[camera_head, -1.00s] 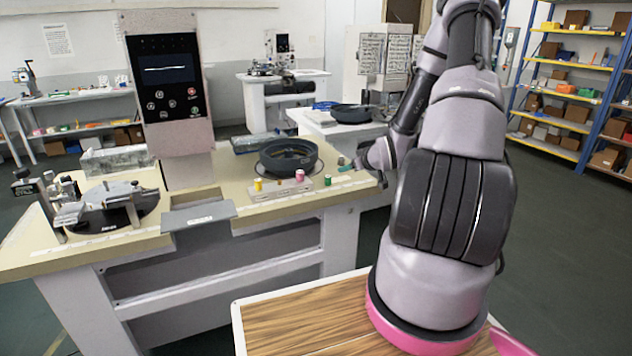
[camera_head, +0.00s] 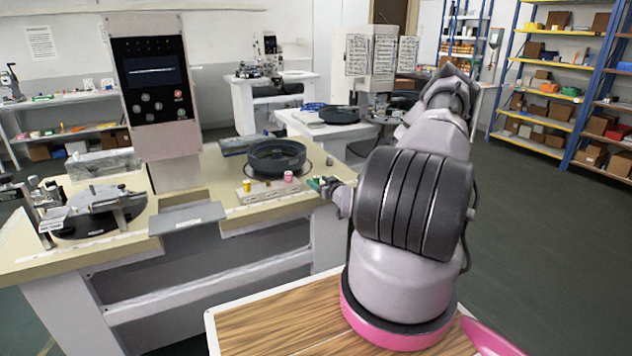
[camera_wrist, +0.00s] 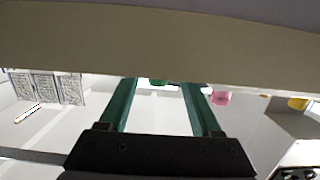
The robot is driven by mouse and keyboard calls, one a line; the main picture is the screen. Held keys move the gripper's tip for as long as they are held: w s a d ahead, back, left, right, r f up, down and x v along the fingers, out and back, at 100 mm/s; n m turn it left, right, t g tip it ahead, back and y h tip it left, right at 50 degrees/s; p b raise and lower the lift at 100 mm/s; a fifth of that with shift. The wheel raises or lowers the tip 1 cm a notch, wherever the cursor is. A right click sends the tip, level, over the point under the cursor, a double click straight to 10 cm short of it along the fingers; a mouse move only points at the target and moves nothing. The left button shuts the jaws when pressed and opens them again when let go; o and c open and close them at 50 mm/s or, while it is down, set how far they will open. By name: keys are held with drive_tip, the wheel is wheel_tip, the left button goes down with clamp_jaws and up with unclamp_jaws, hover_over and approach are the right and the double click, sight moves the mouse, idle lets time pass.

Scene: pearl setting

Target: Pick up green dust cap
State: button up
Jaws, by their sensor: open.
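The green dust cap (camera_wrist: 157,82) shows in the wrist view between the tips of my gripper (camera_wrist: 159,88), partly cut off by the pale table edge. My gripper's two teal fingers are apart, with nothing seen clamped between them. In the head view my gripper (camera_head: 322,184) is at the right front corner of the beige worktable (camera_head: 270,211), right at the green cap (camera_head: 314,184). The cap and fingertips overlap there, so contact cannot be told.
A pink cap (camera_head: 288,176) and a yellow cap (camera_head: 247,186) stand left of my gripper, by a pale block (camera_head: 268,190). A round black bowl (camera_head: 276,156) sits behind them. A grey panel column (camera_head: 155,100) rises further left.

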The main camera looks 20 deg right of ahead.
drive_tip(key=shift+w+f, duration=0.15)
drive_tip(key=shift+w, duration=1.2)
drive_tip(key=shift+w+f, duration=0.1)
drive_tip(key=shift+w, duration=1.2)
clamp_jaws()
